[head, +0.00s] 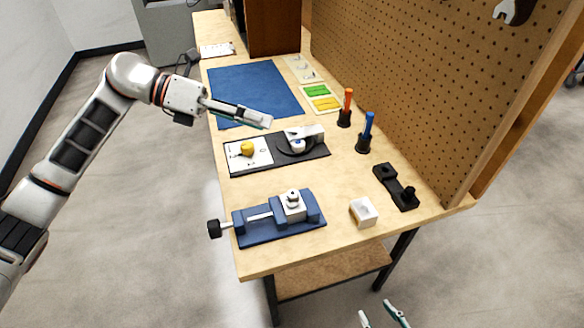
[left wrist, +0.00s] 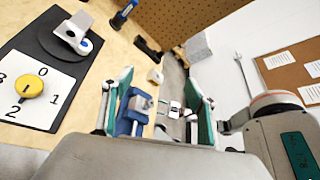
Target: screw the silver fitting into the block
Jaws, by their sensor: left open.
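A blue vise (head: 255,230) stands near the front of the bench, its screw handle at the left. A pale block (head: 292,212) sits in its jaws. The silver fitting (head: 292,196) is upright on top of the block; I cannot tell how deep it sits. My left gripper (head: 268,122) is open and empty, above the bench beyond the vise. In the left wrist view, the vise (left wrist: 130,124) shows between the spread fingers (left wrist: 159,76), some distance off. My right gripper (head: 377,307) shows only as two separated, empty fingertips at the bottom edge, off the bench front.
A dial panel (head: 236,164) with a yellow knob lies behind the vise. A white piece (head: 363,212) and a black holder (head: 397,187) lie to the right. Orange (head: 347,102) and blue (head: 367,128) handled tools stand near the pegboard (head: 420,100). A blue mat (head: 255,85) is further back.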

